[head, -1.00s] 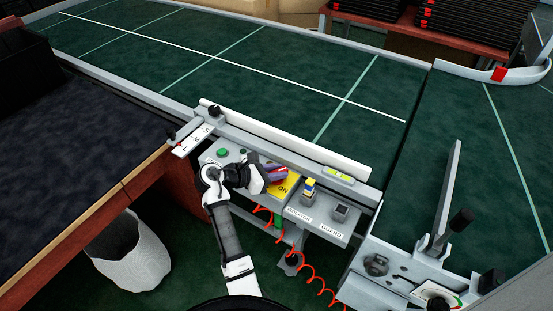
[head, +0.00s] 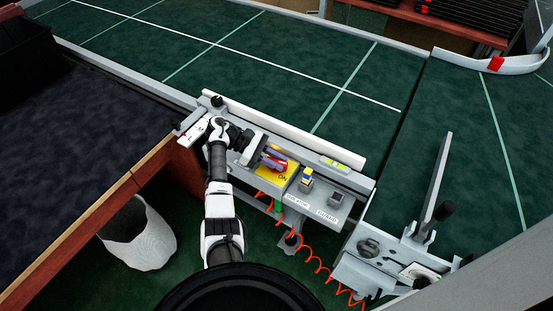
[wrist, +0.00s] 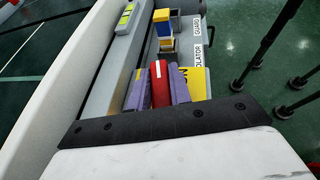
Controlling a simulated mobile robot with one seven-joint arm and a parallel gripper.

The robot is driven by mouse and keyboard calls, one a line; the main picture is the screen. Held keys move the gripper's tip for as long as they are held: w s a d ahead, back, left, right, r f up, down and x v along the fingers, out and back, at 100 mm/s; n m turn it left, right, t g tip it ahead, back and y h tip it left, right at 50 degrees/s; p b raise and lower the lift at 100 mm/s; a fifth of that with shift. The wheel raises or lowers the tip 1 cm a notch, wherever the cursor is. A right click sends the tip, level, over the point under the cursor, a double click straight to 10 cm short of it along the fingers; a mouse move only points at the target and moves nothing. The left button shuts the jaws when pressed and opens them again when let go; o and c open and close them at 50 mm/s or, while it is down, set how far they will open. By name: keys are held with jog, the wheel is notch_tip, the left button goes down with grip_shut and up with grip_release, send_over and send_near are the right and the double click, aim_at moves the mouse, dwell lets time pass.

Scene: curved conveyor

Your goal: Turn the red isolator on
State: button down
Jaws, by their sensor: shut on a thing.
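The red isolator handle (wrist: 158,86) sits on a yellow plate (head: 266,174) on the grey control panel. The handle's exact angle on the plate is hard to tell.
A blue-and-yellow switch (head: 307,174) and a dark square control (head: 335,198) stand right of the plate, above the ISOLATOR and GUARD labels. A white rail (head: 285,130) and the green conveyor (head: 270,70) lie behind. A red coiled cord (head: 310,262) hangs below.

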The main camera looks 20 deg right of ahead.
jog(key=shift+m+g+y, duration=0.8)
jog(key=shift+m+y, duration=0.2)
jog(key=shift+s+m, duration=0.1)
jog(key=shift+m, duration=0.2)
jog(key=c, duration=1.3)
grip_release()
jog(key=shift+r, duration=0.1)
